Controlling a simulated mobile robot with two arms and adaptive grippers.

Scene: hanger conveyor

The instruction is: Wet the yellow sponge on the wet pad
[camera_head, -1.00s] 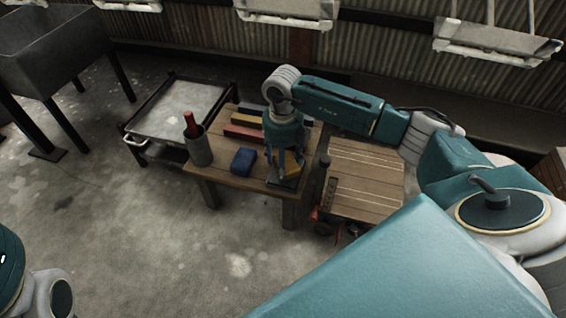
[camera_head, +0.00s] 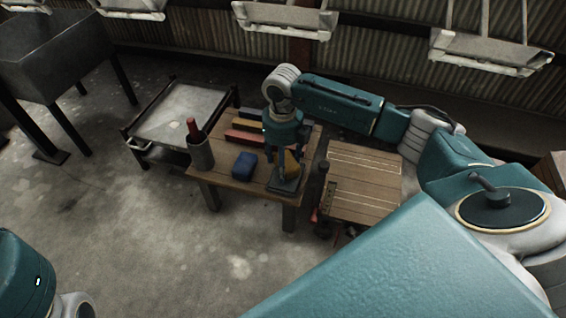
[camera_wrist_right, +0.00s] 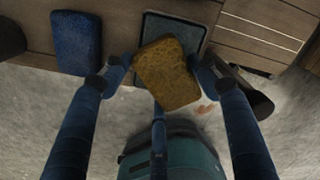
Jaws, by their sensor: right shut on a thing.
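The yellow sponge (camera_head: 291,160) is held between the fingers of my right gripper (camera_head: 287,170), by the front right corner of the wooden table. It also shows in the right wrist view (camera_wrist_right: 167,75), tilted, with a fingertip on each side. The wet pad (camera_head: 284,187), a dark square with a rim, lies on that corner. In the right wrist view the sponge covers part of the pad (camera_wrist_right: 177,27). The sponge appears to be above the pad; I cannot tell exactly how far. My left gripper is out of view.
A blue sponge (camera_head: 244,165) lies left of the pad. A grey holder (camera_head: 200,154) with a red-topped bottle stands at the table's left. Several coloured blocks (camera_head: 246,137) lie at the back. A slatted wooden cart (camera_head: 362,185) stands to the right. Hangers (camera_head: 490,52) hang overhead.

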